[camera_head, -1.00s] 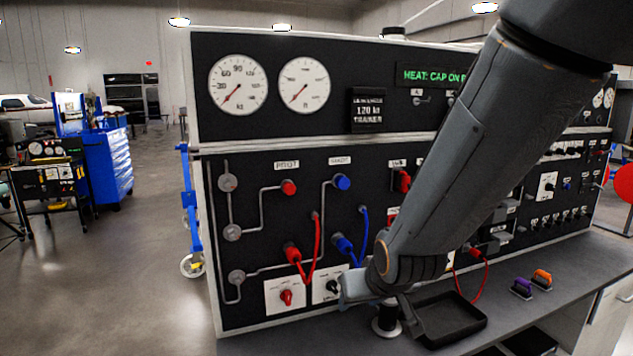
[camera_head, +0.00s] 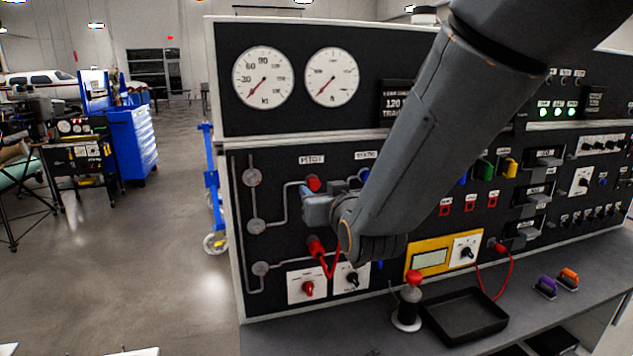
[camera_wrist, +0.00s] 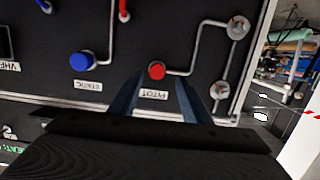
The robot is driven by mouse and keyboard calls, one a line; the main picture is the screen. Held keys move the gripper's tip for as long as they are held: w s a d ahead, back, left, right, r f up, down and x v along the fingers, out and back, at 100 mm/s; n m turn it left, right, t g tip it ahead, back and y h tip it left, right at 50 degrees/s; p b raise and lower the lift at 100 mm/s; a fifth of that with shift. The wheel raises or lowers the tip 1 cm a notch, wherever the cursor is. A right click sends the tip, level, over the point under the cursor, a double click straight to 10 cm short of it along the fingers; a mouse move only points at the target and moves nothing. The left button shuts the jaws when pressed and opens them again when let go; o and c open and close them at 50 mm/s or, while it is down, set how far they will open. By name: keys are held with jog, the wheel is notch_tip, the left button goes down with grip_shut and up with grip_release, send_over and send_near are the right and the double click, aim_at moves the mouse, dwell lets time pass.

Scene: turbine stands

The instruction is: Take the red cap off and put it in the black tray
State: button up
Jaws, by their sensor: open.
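The red cap (camera_head: 313,182) sits on the panel under the PITOT label. In the wrist view the red cap (camera_wrist: 157,70) shows between the tips of my two fingers. My gripper (camera_wrist: 158,80) is open and empty, one finger on each side of the cap's line; contact is not visible. In the head view my gripper (camera_head: 308,205) is just below the cap. The black tray (camera_head: 465,317) lies empty on the bench at the lower right of my arm.
A blue knob (camera_wrist: 82,62) by the STATIC label is beside the red cap. A red-topped stand (camera_head: 408,300) stands just left of the tray. Red hose fittings (camera_head: 317,246) stick out below the gripper. Purple (camera_head: 546,286) and orange (camera_head: 568,278) handled pieces lie right of the tray.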

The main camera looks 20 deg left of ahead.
aim_at(316, 186)
jog(key=shift+w+d+p+x, duration=0.15)
jog(key=shift+p+x, duration=0.45)
jog(key=shift+x, duration=0.6)
jog(key=shift+w+d+p+x, duration=0.15)
jog(key=shift+p+x, duration=0.4)
jog(key=shift+x, duration=0.65)
jog(key=shift+s, duration=0.1)
grip_shut()
